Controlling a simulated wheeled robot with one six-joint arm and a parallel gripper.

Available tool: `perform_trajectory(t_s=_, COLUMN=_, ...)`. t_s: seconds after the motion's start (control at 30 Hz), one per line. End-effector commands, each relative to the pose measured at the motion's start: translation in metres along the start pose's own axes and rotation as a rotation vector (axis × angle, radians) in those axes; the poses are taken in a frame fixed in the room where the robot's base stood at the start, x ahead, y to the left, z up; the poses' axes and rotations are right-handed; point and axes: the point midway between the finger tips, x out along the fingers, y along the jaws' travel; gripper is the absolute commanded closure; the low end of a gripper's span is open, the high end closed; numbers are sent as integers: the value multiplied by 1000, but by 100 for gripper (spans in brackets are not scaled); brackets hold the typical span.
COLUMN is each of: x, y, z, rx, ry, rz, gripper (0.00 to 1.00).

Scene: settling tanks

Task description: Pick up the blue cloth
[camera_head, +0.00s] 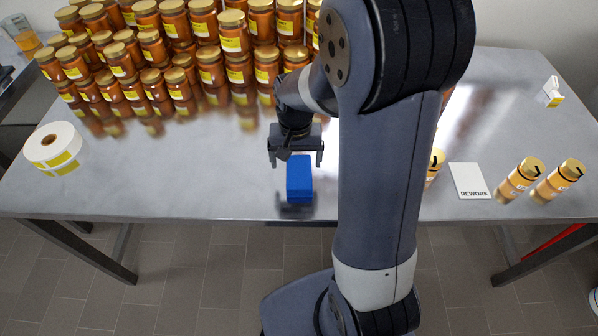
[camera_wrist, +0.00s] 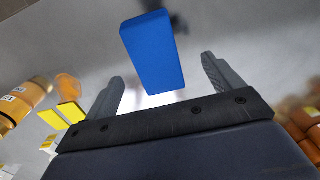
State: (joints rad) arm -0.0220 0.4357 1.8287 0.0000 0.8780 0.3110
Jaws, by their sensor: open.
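The blue cloth (camera_head: 299,179) is a small folded block on the metal table, near its front edge. My gripper (camera_head: 296,160) is open and empty, just behind and above the cloth in the head view. In the wrist view the cloth (camera_wrist: 153,52) shows beyond and between the two spread fingers of my gripper (camera_wrist: 165,88). The fingers do not appear to touch it. The cloth is fully visible in the wrist view.
Stacked honey-coloured jars (camera_head: 150,50) fill the back left of the table (camera_head: 190,170). A label roll (camera_head: 53,146) lies at left. A REWORK card (camera_head: 469,180) and jars (camera_head: 518,179) stand at right.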

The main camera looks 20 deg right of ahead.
Motion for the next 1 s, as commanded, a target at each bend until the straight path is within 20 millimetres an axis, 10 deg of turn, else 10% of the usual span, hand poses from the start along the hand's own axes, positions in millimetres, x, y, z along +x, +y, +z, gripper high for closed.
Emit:
perform_trajectory(t_s=0.53, x=53, y=8, z=-4, rx=0, ry=-2, rz=1, gripper=13)
perform_trajectory(t_s=1.0, x=58, y=8, z=-4, rx=0, ry=1, rz=0, gripper=25)
